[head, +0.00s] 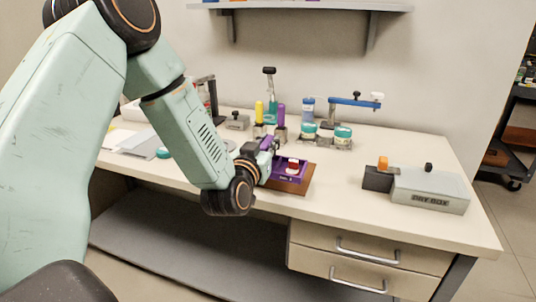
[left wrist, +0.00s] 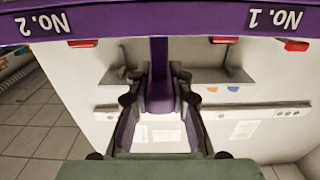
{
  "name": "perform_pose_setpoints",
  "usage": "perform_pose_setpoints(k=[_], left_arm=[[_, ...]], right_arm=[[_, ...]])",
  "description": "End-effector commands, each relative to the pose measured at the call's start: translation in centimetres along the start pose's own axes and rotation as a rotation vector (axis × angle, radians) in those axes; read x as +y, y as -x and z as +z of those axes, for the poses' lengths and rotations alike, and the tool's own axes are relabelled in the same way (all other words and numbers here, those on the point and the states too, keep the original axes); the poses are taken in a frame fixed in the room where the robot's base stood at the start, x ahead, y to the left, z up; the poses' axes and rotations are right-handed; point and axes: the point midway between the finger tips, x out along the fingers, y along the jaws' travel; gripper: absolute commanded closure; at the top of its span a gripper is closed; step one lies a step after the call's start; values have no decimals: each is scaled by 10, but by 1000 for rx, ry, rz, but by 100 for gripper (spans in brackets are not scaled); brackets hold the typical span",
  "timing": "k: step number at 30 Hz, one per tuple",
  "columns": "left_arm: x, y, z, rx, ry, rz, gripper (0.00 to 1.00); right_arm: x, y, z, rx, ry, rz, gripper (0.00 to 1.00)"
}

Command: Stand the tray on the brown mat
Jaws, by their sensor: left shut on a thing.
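The purple tray (head: 286,180) is over the brown mat (head: 306,183) in the head view, with a red and white thing (head: 293,165) in it. Mat shows at its right and front. I cannot tell whether the tray touches the mat or hangs just above it. My left gripper (head: 264,149) is at the tray's left side, shut on its purple handle. In the left wrist view the handle (left wrist: 160,80) stands between the two fingers, and the tray wall (left wrist: 155,19) with labels No. 1 and No. 2 crosses the top. My right gripper is not in view.
A grey dry box (head: 430,190) stands at the right of the white bench (head: 345,205). Behind the tray are teal-lidded jars (head: 343,133), a yellow-handled tool (head: 259,112) and a blue clamp arm (head: 352,102). The bench is clear between mat and dry box.

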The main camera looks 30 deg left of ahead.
Motion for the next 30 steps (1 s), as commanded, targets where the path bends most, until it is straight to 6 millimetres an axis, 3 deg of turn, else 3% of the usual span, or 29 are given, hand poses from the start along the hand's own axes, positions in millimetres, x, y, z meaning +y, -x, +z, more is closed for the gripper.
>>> perform_pose_setpoints(k=[1,6,17,24,30], left_arm=[[0,0,-14,5,2,0,100],[0,0,-34,3,1,-1,100],[2,0,-45,4,0,9,100],[34,14,-63,4,0,142,100],[69,42,-49,-3,1,299,100]], right_arm=[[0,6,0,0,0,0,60],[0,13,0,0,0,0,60],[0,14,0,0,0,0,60],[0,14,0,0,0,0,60],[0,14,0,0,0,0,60]])
